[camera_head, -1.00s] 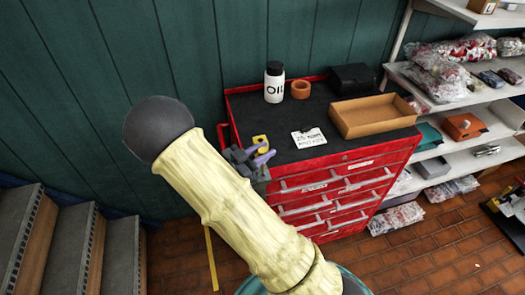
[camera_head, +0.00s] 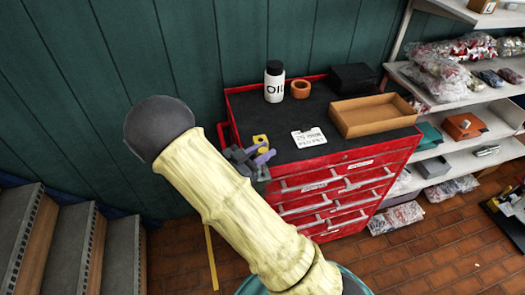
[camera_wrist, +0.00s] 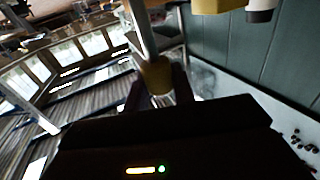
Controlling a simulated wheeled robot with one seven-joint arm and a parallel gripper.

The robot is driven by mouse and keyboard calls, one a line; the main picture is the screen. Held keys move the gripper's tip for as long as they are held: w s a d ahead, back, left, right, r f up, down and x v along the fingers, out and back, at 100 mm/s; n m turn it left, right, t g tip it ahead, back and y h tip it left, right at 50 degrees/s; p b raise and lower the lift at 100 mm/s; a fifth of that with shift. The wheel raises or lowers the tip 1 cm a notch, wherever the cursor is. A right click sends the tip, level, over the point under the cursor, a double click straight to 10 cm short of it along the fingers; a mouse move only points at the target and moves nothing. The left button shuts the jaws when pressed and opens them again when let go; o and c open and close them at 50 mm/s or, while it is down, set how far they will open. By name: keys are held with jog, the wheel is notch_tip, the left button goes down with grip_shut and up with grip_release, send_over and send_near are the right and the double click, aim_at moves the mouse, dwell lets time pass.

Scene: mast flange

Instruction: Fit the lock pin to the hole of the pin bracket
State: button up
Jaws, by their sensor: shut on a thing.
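The lock pin (camera_wrist: 144,35) shows in the wrist view as a silver shaft with a brass-coloured knob (camera_wrist: 156,77). My gripper (camera_wrist: 158,92) is shut on the knob, with a dark finger on either side, and the shaft points away from it. A yellow part (camera_wrist: 217,4), probably the pin bracket, is cut off by the top edge of the wrist view, apart from the shaft. In the head view the yellow bracket (camera_head: 261,141) is at the red cabinet's left end, right behind my gripper (camera_head: 252,160) with its purple fingers. Its hole and the pin's tip cannot be made out.
The red drawer cabinet (camera_head: 338,164) carries an oil bottle (camera_head: 274,83), an orange ring (camera_head: 300,89), a white card (camera_head: 309,138), an open tan box (camera_head: 374,128) and a black box (camera_head: 353,77). Shelves (camera_head: 470,128) stand right, steps (camera_head: 62,245) left. A green wall is behind.

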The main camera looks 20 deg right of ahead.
aim_at(262, 170)
jog(key=shift+f+b, duration=2.75)
jog(key=shift+f, duration=1.35)
jog(key=o, duration=1.1)
jog(key=shift+a, duration=0.1)
jog(key=b+v, duration=0.3)
jog(key=v, duration=1.4)
jog(key=shift+a+r, duration=0.1)
